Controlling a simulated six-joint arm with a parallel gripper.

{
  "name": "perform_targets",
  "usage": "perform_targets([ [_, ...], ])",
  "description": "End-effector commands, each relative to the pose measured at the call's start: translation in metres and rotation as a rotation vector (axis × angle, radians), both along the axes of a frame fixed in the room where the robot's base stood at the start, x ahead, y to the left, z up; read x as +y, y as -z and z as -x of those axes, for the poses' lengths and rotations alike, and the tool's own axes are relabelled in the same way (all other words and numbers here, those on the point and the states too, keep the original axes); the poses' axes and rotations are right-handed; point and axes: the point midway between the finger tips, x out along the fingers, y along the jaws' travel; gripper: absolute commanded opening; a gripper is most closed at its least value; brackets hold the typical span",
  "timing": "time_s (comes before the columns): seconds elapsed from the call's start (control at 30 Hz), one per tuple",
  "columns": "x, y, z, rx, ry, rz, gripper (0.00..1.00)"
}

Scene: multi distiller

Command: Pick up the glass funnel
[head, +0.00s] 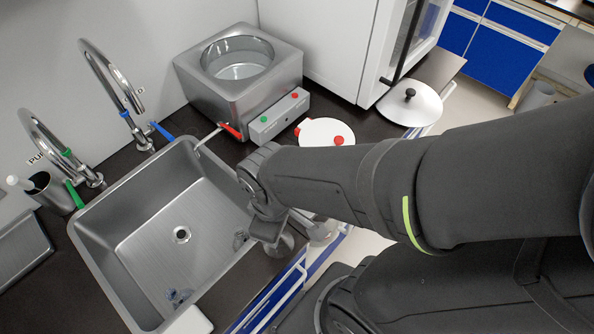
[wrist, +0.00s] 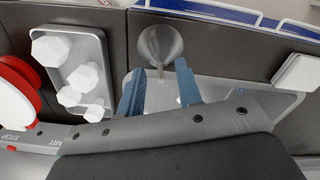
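The glass funnel (wrist: 160,42) shows in the wrist view as a grey, see-through cone with a thin stem pointing toward my gripper. It is at the counter's front edge, beside the sink's rim. My gripper (wrist: 159,74) is open, with its two blue-grey fingers apart. The fingertips are on either side of the stem's line, and the cone is beyond them. I cannot tell whether the stem is between the fingers in depth. In the head view my wrist (head: 262,205) is over the sink's right edge, and my arm hides much of the counter there.
A metal tray (wrist: 104,50) with several white pieces is left of the funnel. A white disc with red parts (head: 327,132) lies beyond my arm. The sink (head: 150,215) is beside my wrist, with taps at its back. A water bath (head: 215,95) stands behind.

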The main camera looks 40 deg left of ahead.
Motion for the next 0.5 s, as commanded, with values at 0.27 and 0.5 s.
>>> perform_targets([
  [0.27, -0.0006, 0.0097, 0.0000, 0.000, 0.000, 0.001, 0.32],
  [0.5, -0.0004, 0.0094, 0.0000, 0.000, 0.000, 0.000, 0.11],
])
